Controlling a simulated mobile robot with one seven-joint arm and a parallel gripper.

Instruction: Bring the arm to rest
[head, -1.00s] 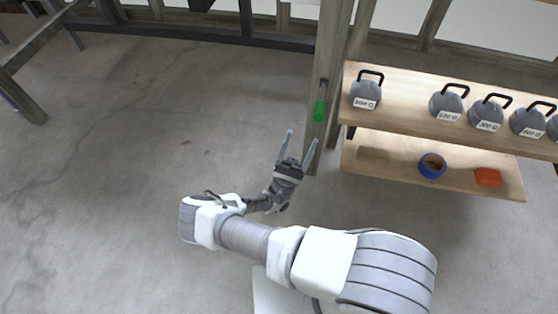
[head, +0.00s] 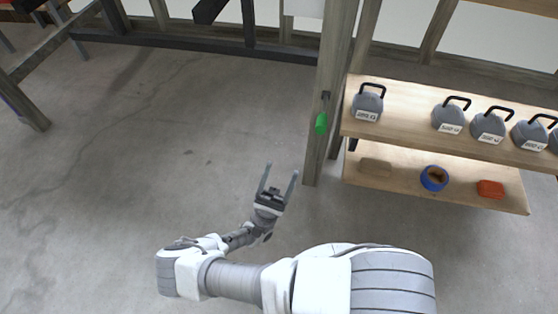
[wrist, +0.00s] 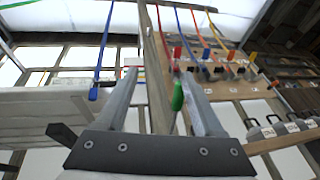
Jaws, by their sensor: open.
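My gripper (head: 280,180) is open and empty in the head view. It is above the bare floor, to the left of the wooden post and apart from it. In the wrist view my gripper (wrist: 165,95) shows two spread fingers with nothing between them but background. A green handle (head: 321,123) hangs on the post, up and to the right of my gripper in the head view. The green handle also shows in the wrist view (wrist: 177,97), between the fingers but farther off.
The wooden post (head: 328,80) stands right of my gripper. A shelf (head: 400,130) holds several grey weights with black handles. A lower board (head: 460,196) carries a blue tape roll (head: 434,178) and a red block (head: 490,189). The floor (head: 130,170) at left is clear.

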